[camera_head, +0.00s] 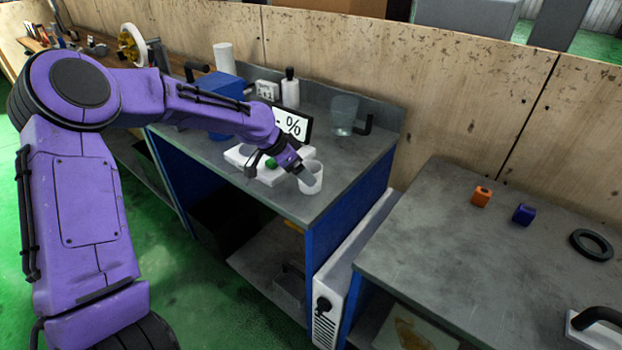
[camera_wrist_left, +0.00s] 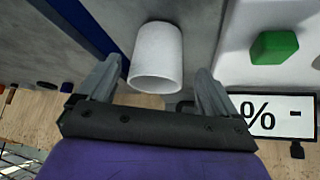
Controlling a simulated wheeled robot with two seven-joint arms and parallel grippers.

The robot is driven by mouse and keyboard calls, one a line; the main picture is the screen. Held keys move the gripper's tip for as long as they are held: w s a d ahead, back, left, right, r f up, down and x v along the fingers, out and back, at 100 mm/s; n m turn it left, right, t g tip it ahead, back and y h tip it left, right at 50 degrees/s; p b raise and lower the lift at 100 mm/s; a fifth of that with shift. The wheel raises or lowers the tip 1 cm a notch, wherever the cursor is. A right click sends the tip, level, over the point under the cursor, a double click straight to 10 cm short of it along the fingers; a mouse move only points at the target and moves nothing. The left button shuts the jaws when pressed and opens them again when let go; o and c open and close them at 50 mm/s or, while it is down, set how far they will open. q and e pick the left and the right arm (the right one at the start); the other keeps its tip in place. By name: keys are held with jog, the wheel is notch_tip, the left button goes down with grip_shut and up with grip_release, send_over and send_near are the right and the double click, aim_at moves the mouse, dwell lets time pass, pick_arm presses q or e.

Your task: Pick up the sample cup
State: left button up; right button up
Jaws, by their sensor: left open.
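The white sample cup (camera_head: 311,178) stands on the front of the grey bench top in the head view. My left gripper (camera_head: 305,176) is right at the cup, its fingers partly covering it. In the left wrist view the cup (camera_wrist_left: 157,56) lies between the two spread fingers of my left gripper (camera_wrist_left: 158,88). The fingers are open, with a gap on each side of the cup, and I cannot see contact. My right gripper is not in view.
A white device (camera_head: 247,157) with a green block (camera_head: 271,163) and a percent display (camera_head: 292,124) sits beside the cup. A clear beaker (camera_head: 344,115), a white bottle (camera_head: 290,90) and a blue box (camera_head: 216,97) stand behind. A second grey bench (camera_head: 440,235) is at right.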

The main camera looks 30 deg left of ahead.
pick_arm(q)
jog(key=x, duration=0.5)
jog(key=shift+w+d+r+p, duration=0.15)
jog(key=shift+w+d+p, duration=0.1)
jog(key=shift+p, duration=0.15)
jog(key=c, duration=1)
jog(key=shift+r, duration=0.1)
jog(key=shift+c, duration=0.2)
